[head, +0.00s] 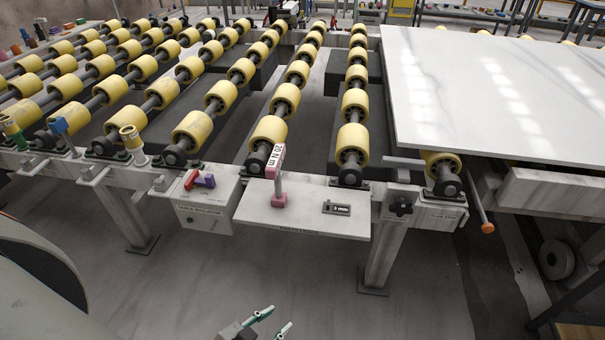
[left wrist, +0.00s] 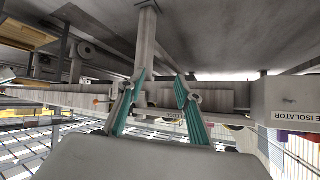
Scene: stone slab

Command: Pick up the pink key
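The pink key (head: 279,187) stands upright on a small pale shelf (head: 300,218) at the front of the roller table. It has a pink top marked "20 N m", a grey shaft and a pink foot. My left gripper (head: 277,320) is low at the bottom edge of the head view, in front of and apart from the shelf. In the left wrist view, its two green-padded fingers (left wrist: 161,76) are spread with nothing between them. My right gripper is not in view.
A small "3 mm" gauge (head: 337,208) lies on the shelf right of the key. An isolator box (head: 205,215) with a red and purple handle (head: 200,180) is to its left. Yellow rollers (head: 268,133) are behind. A large stone slab (head: 490,90) lies at right.

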